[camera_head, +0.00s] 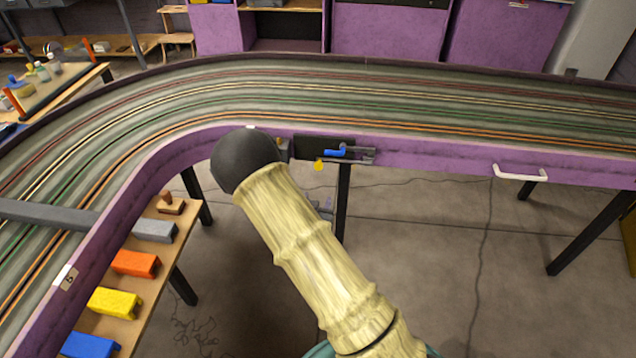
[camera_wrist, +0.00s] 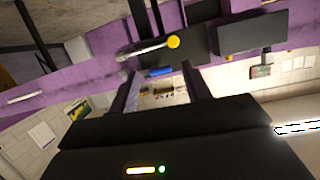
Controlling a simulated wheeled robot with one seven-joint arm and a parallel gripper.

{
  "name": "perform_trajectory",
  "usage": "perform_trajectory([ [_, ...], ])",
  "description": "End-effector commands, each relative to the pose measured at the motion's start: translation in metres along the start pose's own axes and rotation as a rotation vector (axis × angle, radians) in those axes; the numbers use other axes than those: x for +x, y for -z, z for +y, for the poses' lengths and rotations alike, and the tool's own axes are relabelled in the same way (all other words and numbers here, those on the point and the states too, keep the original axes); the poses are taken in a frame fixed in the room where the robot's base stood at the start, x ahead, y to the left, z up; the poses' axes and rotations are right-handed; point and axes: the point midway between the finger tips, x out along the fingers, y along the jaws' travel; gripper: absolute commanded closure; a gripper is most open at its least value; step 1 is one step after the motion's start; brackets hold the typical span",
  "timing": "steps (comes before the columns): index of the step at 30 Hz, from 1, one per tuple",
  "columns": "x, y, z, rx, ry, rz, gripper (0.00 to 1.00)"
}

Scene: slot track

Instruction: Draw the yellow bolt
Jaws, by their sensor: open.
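A black plate (camera_head: 315,148) is fixed to the purple side wall of the track. On it sits a metal bolt with a blue handle (camera_head: 335,152) and, just below, a round yellow knob (camera_head: 318,165). In the wrist view the yellow knob (camera_wrist: 173,41) ends a pale metal rod and the blue piece (camera_wrist: 158,71) shows nearer the fingers. My gripper (camera_wrist: 160,73) is open and appears empty, its two dark fingers pointing toward the plate, with the yellow knob beyond them. In the head view my dark wrist and pale arm hide most of the gripper.
A white handle (camera_head: 520,174) is on the wall to the right. A wooden shelf at lower left holds grey, orange, yellow (camera_head: 114,303) and blue blocks. Dark table legs (camera_head: 342,200) stand below the track. The floor at right is mostly clear.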

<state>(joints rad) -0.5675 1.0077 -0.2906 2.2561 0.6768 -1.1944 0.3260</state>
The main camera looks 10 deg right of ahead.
Motion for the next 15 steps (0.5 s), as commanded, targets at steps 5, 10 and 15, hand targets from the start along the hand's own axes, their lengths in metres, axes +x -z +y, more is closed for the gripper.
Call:
perform_trajectory([
  [5, 0.006, -0.039, -0.01, -0.055, 0.042, 0.214, 0.52],
  [10, 0.003, -0.04, -0.014, -0.069, 0.062, 0.291, 0.52],
  [15, 0.003, -0.038, -0.014, -0.068, 0.062, 0.291, 0.52],
])
